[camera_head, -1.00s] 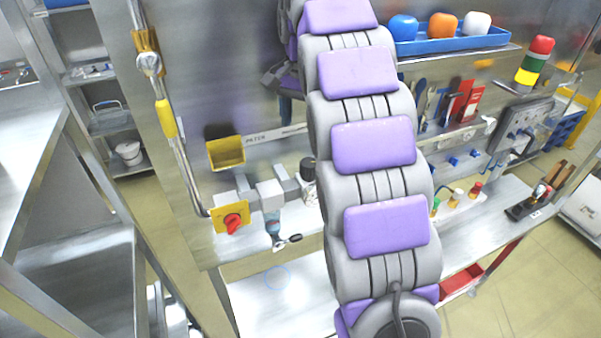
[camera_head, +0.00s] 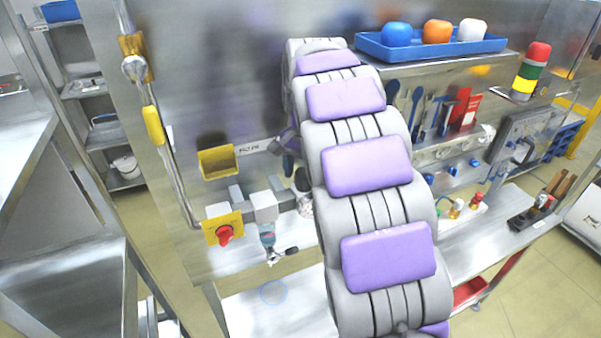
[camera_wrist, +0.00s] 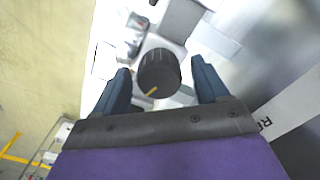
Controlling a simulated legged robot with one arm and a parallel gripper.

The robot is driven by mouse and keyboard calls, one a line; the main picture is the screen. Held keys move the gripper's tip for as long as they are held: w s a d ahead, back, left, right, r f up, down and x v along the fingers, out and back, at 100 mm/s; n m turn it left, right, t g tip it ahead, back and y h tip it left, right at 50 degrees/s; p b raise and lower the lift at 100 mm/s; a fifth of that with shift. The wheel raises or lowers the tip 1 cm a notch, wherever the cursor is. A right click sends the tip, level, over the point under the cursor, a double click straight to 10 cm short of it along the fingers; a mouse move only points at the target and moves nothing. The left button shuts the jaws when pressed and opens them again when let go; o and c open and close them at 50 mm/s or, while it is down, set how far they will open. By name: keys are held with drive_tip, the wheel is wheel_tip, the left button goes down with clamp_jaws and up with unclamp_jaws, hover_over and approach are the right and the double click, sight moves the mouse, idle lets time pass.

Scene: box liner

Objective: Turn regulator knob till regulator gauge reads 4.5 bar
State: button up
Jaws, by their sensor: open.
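The regulator knob (camera_wrist: 159,72) is a black ribbed cylinder with a yellow mark, in the middle of the wrist view. My gripper (camera_wrist: 160,82) is open, with one blue finger on each side of the knob and gaps on both sides. I cannot tell how deep the knob sits between the fingers. In the head view, my arm covers most of the area around the regulator. A dark rounded part and a pale round part (camera_head: 305,203) show at the arm's left edge. The regulator gauge reading cannot be made out in either view.
A red rotary switch (camera_head: 225,235) on a yellow plate and a small black-handled valve (camera_head: 283,254) are left of my arm. A blue tray (camera_head: 440,46) with several coloured items stands on the upper shelf.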

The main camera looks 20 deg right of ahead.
drive_tip(key=shift+d+f, duration=0.15)
drive_tip(key=shift+d, duration=0.6)
drive_tip(key=shift+a, duration=1.15)
drive_tip(key=c, duration=0.5)
drive_tip(key=shift+s, duration=0.1)
drive_tip(key=shift+c, duration=0.7)
drive_tip(key=shift+d, duration=0.45)
drive_tip(key=c, duration=0.4)
